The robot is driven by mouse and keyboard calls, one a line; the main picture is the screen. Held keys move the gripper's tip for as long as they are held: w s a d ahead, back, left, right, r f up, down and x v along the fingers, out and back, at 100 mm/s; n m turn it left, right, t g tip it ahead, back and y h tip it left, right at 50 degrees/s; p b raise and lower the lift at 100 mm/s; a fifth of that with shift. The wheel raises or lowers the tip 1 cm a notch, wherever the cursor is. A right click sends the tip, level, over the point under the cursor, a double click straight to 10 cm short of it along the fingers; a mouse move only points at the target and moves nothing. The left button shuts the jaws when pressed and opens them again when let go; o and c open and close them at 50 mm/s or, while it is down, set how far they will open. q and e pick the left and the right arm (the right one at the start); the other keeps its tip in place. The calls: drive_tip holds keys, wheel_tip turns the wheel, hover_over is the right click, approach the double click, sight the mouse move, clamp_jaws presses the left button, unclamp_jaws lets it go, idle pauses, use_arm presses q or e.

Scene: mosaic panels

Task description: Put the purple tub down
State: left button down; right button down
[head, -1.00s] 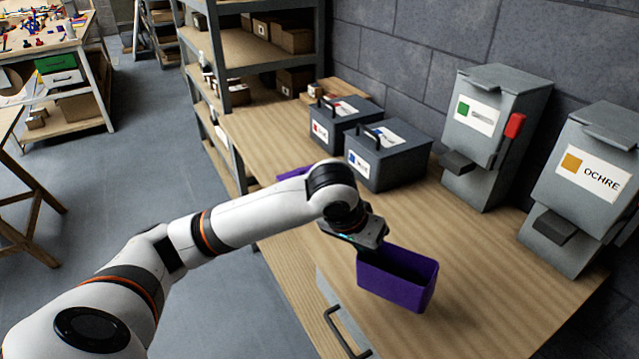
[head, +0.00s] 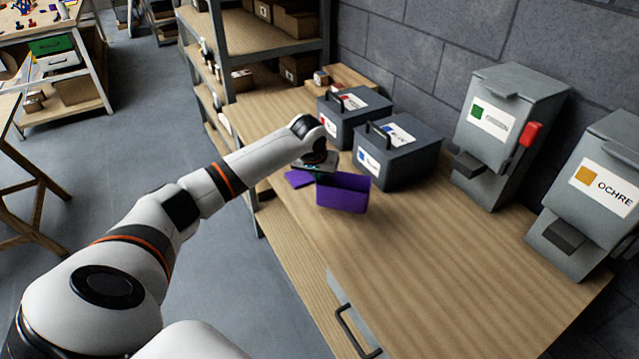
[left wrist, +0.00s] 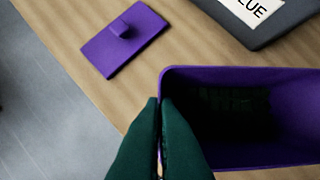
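The purple tub (head: 342,196) is at the table's far left part, in front of the box with the blue label. Its open top faces up; it also shows in the left wrist view (left wrist: 245,160), and its inside looks empty. My left gripper (head: 317,172) is shut on the tub's left wall. Its dark green fingers (left wrist: 159,102) pinch the rim, one on each side. Whether the tub's base touches the table I cannot tell. A flat purple lid with a knob (left wrist: 118,40) lies just left of the tub, apart from it. My right gripper is out of view.
The wooden table (head: 440,270) is clear in front and to the right. The blue-labelled box (head: 397,160) stands close behind the tub, beside a red-labelled box (head: 350,115). The green-labelled dispenser (head: 505,140) and the OCHRE dispenser (head: 595,190) stand by the wall.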

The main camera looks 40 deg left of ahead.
use_arm(q)
wheel_tip(320, 180, down, 3)
drive_tip(key=shift+s+d+r+p, duration=0.1)
drive_tip(key=shift+d+p, duration=0.05)
drive_tip(key=shift+p, duration=0.2)
drive_tip(key=shift+f, duration=0.55)
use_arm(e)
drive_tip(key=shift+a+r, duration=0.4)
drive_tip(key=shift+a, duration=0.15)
use_arm(q)
drive_tip(key=c, duration=2)
unclamp_jaws()
drive_tip(key=shift+f, duration=0.1)
drive_tip(key=o, duration=0.3)
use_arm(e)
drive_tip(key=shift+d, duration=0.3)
